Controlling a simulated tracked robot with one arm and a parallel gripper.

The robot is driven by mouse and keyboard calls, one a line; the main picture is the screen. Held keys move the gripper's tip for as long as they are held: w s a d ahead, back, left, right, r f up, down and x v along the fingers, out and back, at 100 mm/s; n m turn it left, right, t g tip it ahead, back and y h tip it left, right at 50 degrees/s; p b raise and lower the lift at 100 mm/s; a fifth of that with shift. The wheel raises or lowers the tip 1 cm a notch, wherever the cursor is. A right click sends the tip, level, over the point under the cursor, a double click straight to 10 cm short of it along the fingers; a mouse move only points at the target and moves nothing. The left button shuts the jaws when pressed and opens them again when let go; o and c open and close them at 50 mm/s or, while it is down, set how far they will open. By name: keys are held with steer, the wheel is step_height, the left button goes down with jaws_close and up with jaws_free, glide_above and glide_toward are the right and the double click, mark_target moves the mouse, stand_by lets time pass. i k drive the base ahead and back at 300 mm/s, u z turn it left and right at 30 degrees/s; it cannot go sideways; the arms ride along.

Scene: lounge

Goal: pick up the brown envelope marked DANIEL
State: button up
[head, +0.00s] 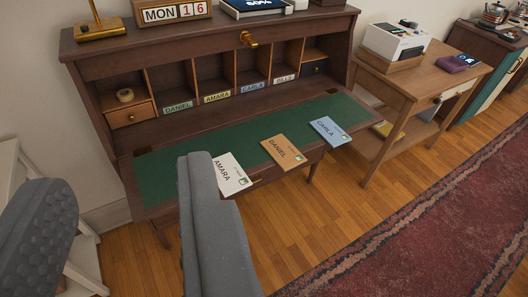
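The brown envelope marked DANIEL (284,153) lies flat on the green writing surface of the desk (185,160), with its near end at or over the front edge. It lies between a white envelope marked AMARA (230,180) on its left and a blue envelope marked CARLA (329,130) on its right, apart from both. My gripper (124,178) is open, its two grey fingers wide apart with nothing between them. It is in the near left, to the left of the brown envelope. The right finger hides part of the desk's front edge and comes close to the white envelope.
The desk's pigeonholes bear labels DANIEL (178,107), AMARA (217,97), CARLA (254,88) and BILLS (284,78). A wooden side table (425,80) stands to the right. A red rug (430,225) lies on the floor. Bare wooden floor (310,220) lies before the desk.

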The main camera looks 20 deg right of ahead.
mark_target(282, 151)
steer(key=u, duration=1.5)
steer(key=k, duration=1.6)
steer(key=z, duration=1.15)
steer(key=i, duration=1.65)
steer(key=u, duration=0.05)
